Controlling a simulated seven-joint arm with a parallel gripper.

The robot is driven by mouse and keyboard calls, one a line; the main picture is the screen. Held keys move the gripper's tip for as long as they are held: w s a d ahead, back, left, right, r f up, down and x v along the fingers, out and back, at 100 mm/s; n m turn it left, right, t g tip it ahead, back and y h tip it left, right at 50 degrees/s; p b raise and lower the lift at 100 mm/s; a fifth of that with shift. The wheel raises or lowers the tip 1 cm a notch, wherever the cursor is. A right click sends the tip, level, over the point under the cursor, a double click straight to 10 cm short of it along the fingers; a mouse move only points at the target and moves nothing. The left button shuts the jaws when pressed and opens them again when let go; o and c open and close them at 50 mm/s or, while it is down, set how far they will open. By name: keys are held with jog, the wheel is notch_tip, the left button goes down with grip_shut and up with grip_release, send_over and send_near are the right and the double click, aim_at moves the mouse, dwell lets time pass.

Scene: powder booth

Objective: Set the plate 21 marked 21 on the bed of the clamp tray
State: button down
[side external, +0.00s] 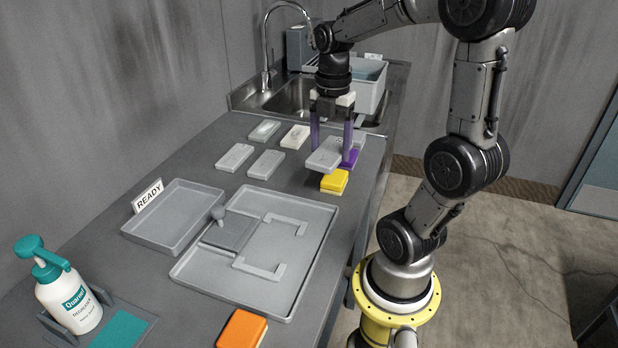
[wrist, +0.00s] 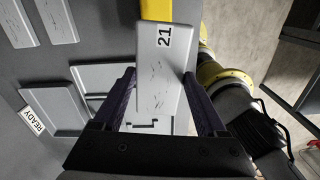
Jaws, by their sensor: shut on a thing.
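My gripper (side external: 331,146) is shut on a light grey plate (side external: 322,158), one purple finger on each side. In the wrist view, the plate (wrist: 158,85) lies between my fingers (wrist: 159,74) and bears a label "21" near its far end. It appears held above the counter, at the right edge near the yellow block. The clamp tray (side external: 312,225) is a large, shallow grey tray in front of it, to the lower left. Its bed has raised corner brackets, and a dark grey clamp block with a round knob (side external: 218,212) sits at its left. My gripper is apart from the tray.
A smaller tray (side external: 168,222) with a READY sign adjoins on the left. Several other plates (side external: 235,157) lie behind the trays. A yellow block (side external: 335,181) lies near the held plate; an orange block (side external: 242,328) is at the front. A spray bottle (side external: 70,300) stands front left.

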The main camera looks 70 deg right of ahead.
jog(key=shift+w+f+m, duration=0.2)
jog(key=shift+w+m, duration=0.1)
jog(key=shift+m, duration=0.2)
jog(key=w+a+f, duration=0.4)
jog(key=w+a, duration=0.1)
jog(key=a, duration=0.3)
jog(key=n, duration=0.3)
send_over(273, 246)
notch_tip(273, 246, down, 2)
jog(key=shift+f, duration=1.5)
jog(key=shift+f, duration=0.4)
jog(key=shift+f, duration=0.3)
jog(key=shift+w+f, duration=0.1)
jog(key=shift+f, duration=0.7)
grip_release()
